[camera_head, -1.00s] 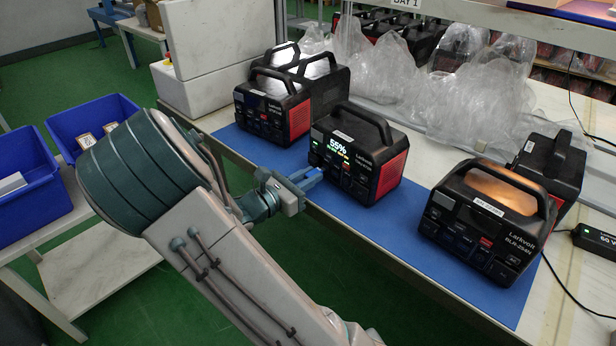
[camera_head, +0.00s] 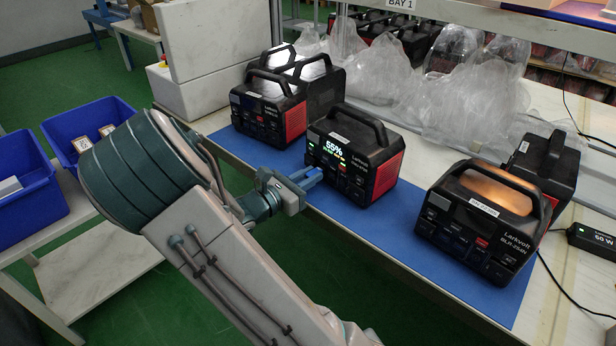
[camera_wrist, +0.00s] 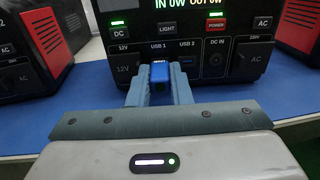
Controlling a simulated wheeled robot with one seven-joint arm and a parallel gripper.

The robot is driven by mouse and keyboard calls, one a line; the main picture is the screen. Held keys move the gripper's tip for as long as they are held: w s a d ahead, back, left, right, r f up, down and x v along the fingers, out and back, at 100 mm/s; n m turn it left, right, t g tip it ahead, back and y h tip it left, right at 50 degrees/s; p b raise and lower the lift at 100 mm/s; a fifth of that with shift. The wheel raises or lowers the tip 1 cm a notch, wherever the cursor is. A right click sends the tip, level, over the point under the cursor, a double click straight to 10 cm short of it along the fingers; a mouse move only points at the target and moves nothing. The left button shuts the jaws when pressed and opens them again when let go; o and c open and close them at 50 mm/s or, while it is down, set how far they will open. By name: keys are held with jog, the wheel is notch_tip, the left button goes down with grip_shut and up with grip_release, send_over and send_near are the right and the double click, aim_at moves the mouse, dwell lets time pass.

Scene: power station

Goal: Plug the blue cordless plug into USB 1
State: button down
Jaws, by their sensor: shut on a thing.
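The black-and-red power station with a lit screen (camera_head: 352,155) stands on the blue mat. In the wrist view its front panel (camera_wrist: 200,30) shows the USB 1 label (camera_wrist: 158,48) and the USB 2 label (camera_wrist: 187,45). My gripper (camera_head: 311,178) is shut on the blue plug (camera_wrist: 158,71), which sits between its fingers (camera_wrist: 158,88) just below the USB 1 label. The plug hides the USB 1 port. It is close to the panel; whether it touches or enters the port I cannot tell. The USB 2 port (camera_wrist: 187,63) is partly visible beside the right finger.
Other power stations stand to the left (camera_head: 272,112) and right (camera_head: 484,220) on the blue mat (camera_head: 380,228). Clear plastic bags (camera_head: 450,100) lie behind. Blue bins (camera_head: 22,185) are at far left. The green floor (camera_head: 400,305) is open in front of the bench.

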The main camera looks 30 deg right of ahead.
jog(key=shift+d, duration=0.2)
jog(key=c, duration=1.2)
grip_release()
jog(key=shift+c, duration=0.2)
jog(key=shift+a, duration=0.15)
jog(key=p+v, duration=0.2)
jog(key=v, duration=1.1)
jog(key=shift+a, duration=0.25)
jog(key=shift+s, duration=0.1)
